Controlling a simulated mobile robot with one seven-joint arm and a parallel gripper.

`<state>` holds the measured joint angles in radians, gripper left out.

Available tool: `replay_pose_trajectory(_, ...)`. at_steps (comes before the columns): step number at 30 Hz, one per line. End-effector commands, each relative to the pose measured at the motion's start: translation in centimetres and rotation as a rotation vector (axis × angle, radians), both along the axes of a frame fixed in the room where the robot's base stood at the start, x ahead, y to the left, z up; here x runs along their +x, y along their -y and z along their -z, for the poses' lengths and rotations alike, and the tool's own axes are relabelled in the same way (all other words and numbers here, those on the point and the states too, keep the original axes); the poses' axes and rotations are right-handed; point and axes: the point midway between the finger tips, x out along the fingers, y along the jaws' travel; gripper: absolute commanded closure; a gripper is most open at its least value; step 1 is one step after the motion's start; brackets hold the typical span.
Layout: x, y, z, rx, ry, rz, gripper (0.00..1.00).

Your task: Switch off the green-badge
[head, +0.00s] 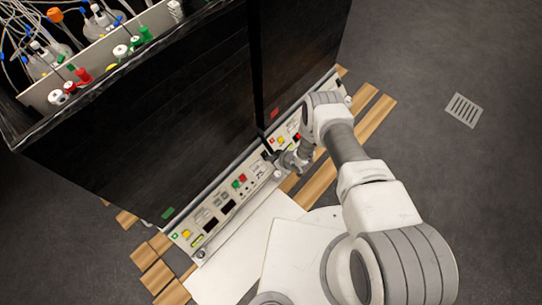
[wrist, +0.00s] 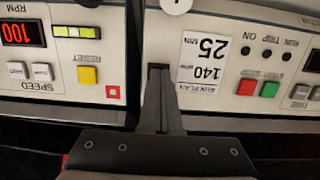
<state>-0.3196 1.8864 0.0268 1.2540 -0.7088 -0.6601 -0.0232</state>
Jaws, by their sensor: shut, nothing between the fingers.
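The green-badge unit is the left black cabinet in the head view, with a green badge (head: 168,213) on its dark front. Its control panel (head: 220,201) runs along the bottom; its two displays look dark there. The upside-down wrist view shows part of this panel, with a red button (wrist: 247,87), a green button (wrist: 270,89) and a run-plan label (wrist: 203,60). My gripper (head: 279,158) is shut and empty at the panel's right end. In the wrist view its fingertips (wrist: 159,72) are at a dark spot beside the label. They hide what is there; contact is unclear.
The neighbouring unit has a red badge (head: 275,112). Its panel (wrist: 60,80) is close by in the wrist view, with a lit red RPM display (wrist: 22,34) and a yellow reset button (wrist: 87,75). Wooden slats (head: 318,184) lie below. Grey floor is clear at right.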

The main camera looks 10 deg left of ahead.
Motion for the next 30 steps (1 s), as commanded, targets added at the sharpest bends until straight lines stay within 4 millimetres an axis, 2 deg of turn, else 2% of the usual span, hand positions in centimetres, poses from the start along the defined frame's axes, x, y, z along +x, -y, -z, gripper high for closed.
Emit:
replay_pose_trajectory(12,0.4,-0.2,-1.8,0.005,0.007,0.000,1.00)
replay_pose_trajectory(24,0.3,-0.2,-1.8,0.003,0.005,0.000,1.00)
replay_pose_trajectory(30,0.5,-0.3,-2.4,0.003,0.005,0.000,1.00)
